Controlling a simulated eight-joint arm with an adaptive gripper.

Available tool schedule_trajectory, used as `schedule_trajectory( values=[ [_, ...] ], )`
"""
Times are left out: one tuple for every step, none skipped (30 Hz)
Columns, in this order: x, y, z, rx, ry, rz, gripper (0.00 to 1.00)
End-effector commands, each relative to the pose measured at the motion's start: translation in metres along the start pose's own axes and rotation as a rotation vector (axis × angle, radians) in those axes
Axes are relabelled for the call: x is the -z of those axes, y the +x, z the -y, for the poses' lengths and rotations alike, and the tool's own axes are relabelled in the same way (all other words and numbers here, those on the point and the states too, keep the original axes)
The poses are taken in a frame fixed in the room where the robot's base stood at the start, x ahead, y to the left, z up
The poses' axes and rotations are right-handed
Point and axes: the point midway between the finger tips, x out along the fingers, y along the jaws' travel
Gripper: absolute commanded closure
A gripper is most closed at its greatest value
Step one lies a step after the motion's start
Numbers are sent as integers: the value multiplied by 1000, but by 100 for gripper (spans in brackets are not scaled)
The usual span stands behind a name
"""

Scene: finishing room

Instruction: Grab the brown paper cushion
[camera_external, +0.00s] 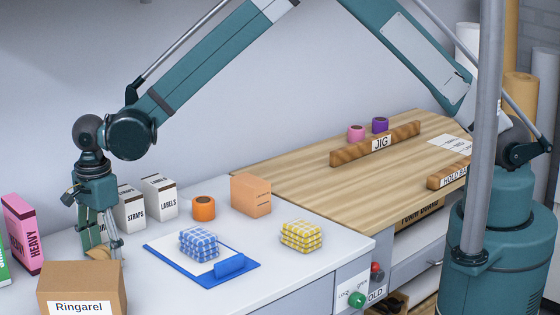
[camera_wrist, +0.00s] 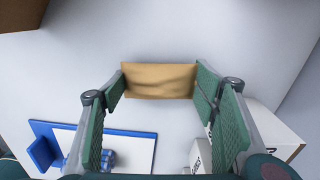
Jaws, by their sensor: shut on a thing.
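The brown paper cushion (camera_wrist: 158,80) is a flat tan rectangle with creases, held between my gripper's (camera_wrist: 160,88) two green fingers in the wrist view. The fingertips touch its left and right ends. In the external view, a small part of the cushion (camera_external: 99,252) shows at the fingertips of my gripper (camera_external: 103,256), low over the white table at the left. The Ringarel carton in front hides its lower part there. I cannot tell whether the cushion touches the table.
The Ringarel carton (camera_external: 82,289) stands close in front of my gripper. The straps box (camera_external: 131,209), labels box (camera_external: 160,197) and pink box (camera_external: 23,233) stand nearby. A blue clipboard (camera_external: 163,253) bears a blue checked bundle (camera_external: 199,244). A yellow checked bundle (camera_external: 300,235) lies farther right.

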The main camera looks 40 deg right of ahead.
Motion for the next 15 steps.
schedule_trajectory(
  values=[
    [0, -2, 0, 0, 0, 0, 47],
    [0, -4, 0, 0, 0, 0, 47],
    [0, -6, 0, 0, 0, 0, 47],
    [0, -8, 0, 0, 0, 0, 47],
    [0, -11, 0, 0, 0, 0, 47],
    [0, -15, 0, 0, 0, 0, 47],
    [0, -19, 0, 0, 0, 0, 47],
    [0, -22, 0, 0, 0, 0, 47],
    [0, -28, 0, 0, 0, 0, 47],
    [0, -32, 0, 0, 0, 0, 47],
    [0, -37, 0, 0, 0, 0, 47],
    [0, -43, 0, 0, 0, 0, 47],
    [0, -47, 0, 0, 0, 0, 47],
    [0, -52, 0, 0, 0, 0, 47],
    [0, -59, 0, 0, 0, 0, 47]
  ],
)
